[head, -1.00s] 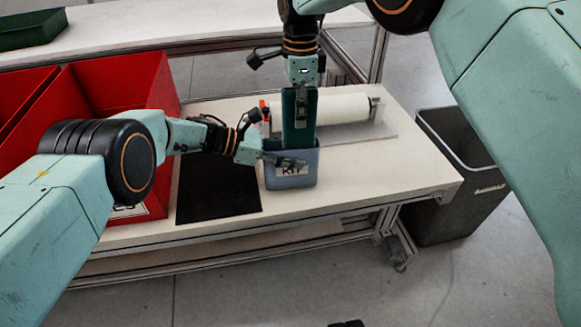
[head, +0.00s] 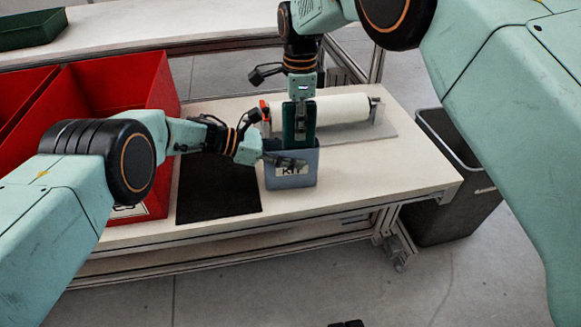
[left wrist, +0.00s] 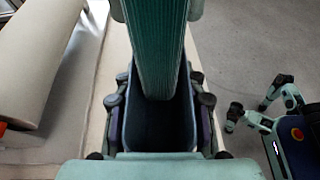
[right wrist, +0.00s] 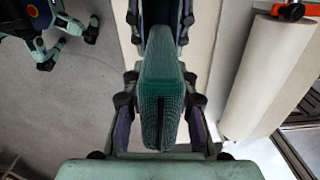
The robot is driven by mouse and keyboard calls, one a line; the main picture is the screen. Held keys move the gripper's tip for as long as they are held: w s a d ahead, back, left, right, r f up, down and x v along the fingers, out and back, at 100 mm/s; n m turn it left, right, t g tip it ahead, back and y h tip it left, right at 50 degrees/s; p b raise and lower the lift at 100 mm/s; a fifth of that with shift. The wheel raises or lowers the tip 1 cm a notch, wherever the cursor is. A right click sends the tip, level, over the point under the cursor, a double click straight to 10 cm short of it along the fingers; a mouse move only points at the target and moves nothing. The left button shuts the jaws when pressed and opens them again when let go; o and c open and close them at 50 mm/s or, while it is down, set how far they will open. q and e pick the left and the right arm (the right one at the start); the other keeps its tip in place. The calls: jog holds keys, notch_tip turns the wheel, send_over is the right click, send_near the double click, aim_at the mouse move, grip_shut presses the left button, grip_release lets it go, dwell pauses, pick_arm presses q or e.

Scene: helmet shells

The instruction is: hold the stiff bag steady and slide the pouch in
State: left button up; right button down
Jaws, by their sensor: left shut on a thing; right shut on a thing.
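The stiff bag (head: 291,181) is a blue-grey open-topped box with a KIT label, upright on the white table. My left gripper (head: 285,161) is shut on its upper wall from the left; the bag also shows in the left wrist view (left wrist: 160,128). The pouch (head: 299,128) is dark green and ribbed, held upright with its lower end inside the bag's mouth. It also shows in the left wrist view (left wrist: 157,45) and the right wrist view (right wrist: 163,85). My right gripper (head: 300,112) is shut on its upper part from above.
A white roll (head: 335,108) on a holder lies just behind the bag. A black mat (head: 218,190) lies to its left, beside a red bin (head: 120,90). A dark grey waste bin (head: 455,190) stands right of the table. The table's right part is clear.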

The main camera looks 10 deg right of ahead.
jog(key=shift+f, duration=1.35)
jog(key=c, duration=1)
grip_release()
notch_tip(320, 180, up, 12)
